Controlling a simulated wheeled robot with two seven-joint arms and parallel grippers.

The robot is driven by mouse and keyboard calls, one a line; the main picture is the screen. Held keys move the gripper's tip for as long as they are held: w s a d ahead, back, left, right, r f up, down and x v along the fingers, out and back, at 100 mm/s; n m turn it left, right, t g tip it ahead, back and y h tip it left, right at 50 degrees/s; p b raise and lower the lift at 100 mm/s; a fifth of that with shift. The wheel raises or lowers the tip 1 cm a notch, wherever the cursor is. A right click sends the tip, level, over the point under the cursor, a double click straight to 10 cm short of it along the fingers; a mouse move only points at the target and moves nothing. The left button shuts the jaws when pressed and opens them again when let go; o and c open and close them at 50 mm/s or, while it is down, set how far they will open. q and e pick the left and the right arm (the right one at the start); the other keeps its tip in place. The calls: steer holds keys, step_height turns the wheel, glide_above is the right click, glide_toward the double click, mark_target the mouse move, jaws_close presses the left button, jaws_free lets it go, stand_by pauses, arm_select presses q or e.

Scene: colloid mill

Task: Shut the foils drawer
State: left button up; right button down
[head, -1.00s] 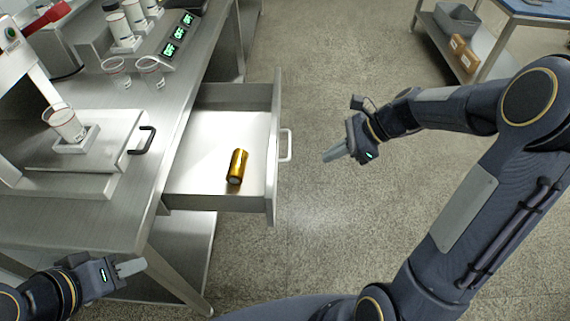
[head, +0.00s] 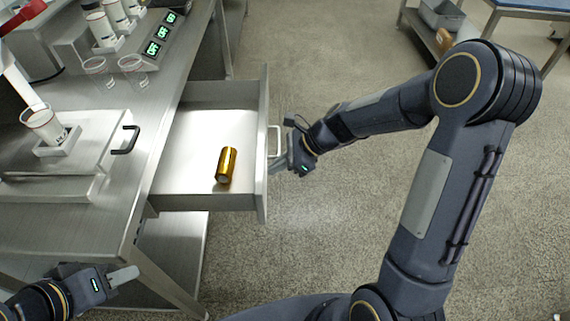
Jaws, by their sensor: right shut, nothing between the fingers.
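The foils drawer (head: 180,125) stands pulled out from the steel bench, its front panel (head: 262,150) facing right. A white bar handle (head: 275,140) is on the front panel. A gold foil roll (head: 227,166) lies inside on the drawer floor. My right gripper (head: 280,166) is shut and empty, its fingertips right by the front panel just below the handle; I cannot tell whether they touch. My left gripper (head: 130,273) is low at the left, beside the bench leg; its fingers look together, with nothing seen between them.
The bench top (head: 150,95) holds clear cups (head: 133,70), a device with green OFF displays (head: 162,33), and a plate with a black handle (head: 127,140). A lower shelf (head: 175,245) lies under the drawer. Open floor (head: 330,220) is to the right.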

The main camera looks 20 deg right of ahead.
stand_by(0.3)
steer(key=w+a+p, duration=0.2)
steer(key=a, duration=0.6)
steer(key=w+a+p, duration=0.2)
steer(key=a+p, duration=0.1)
steer(key=a, duration=0.5)
steer(key=w+a+p, duration=0.2)
steer(key=w+a, duration=0.1)
steer(key=a, duration=0.5)
steer(key=shift+a+p, duration=0.25)
steer(key=shift+p, duration=0.15)
steer(key=shift+a+r, duration=0.1)
steer(key=shift+a, duration=0.1)
